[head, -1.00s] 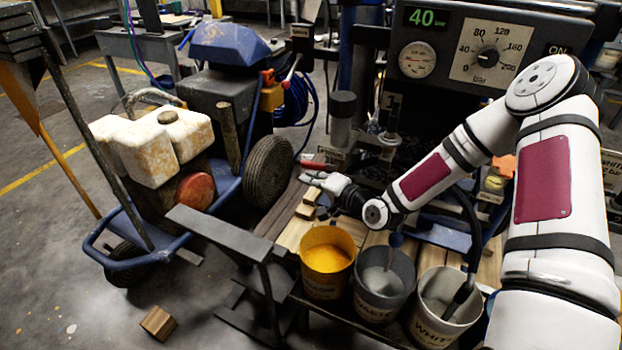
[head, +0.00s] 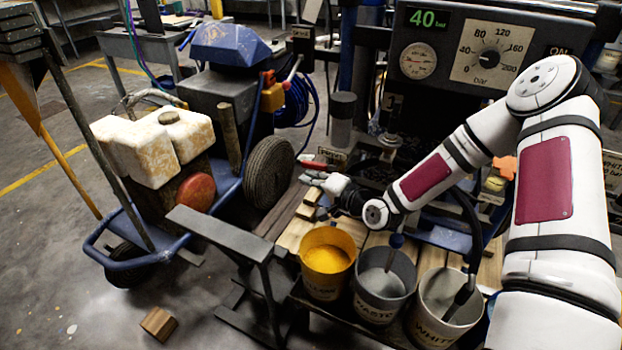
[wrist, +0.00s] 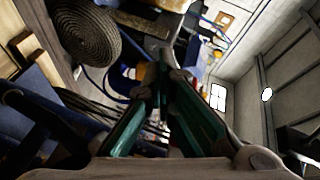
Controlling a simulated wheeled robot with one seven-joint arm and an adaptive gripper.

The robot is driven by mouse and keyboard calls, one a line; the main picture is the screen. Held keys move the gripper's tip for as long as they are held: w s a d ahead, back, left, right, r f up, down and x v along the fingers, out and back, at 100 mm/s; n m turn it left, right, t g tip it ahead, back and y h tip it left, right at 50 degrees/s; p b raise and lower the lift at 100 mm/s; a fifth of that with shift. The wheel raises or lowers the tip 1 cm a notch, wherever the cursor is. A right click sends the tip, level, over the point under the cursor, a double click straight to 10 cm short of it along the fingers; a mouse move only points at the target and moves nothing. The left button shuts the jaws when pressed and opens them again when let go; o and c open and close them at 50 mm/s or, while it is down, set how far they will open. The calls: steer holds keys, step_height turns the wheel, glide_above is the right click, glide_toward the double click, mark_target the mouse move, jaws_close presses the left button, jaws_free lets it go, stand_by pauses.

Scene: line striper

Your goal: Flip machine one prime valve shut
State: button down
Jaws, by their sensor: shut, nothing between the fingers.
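My gripper (head: 306,177) reaches left from the arm, in front of the machine with the pressure gauge, and its fingers are shut and empty. In the wrist view its two green fingers (wrist: 163,85) come together at the tips. A red handle (head: 316,165) lies just behind and above the fingertips in the head view; it may be the prime valve lever, but I cannot tell, nor whether it touches the gripper. The machine with the gauge panel (head: 440,85) reads 40 bar. My arm hides part of its lower body.
Yellow (head: 327,258), waste (head: 383,282) and white (head: 445,305) buckets stand below my forearm. A blue cart (head: 217,205) with white tanks, a tyre (head: 268,172) and a red-tipped lever (head: 293,68) is at left. A wood block (head: 158,324) lies on the floor.

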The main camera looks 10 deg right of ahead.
steer(key=shift+s+d, duration=0.1)
steer(key=v, duration=1.1)
steer(key=shift+s+d+r, duration=0.15)
steer(key=shift+s+d, duration=0.05)
steer(key=shift+s, duration=0.1)
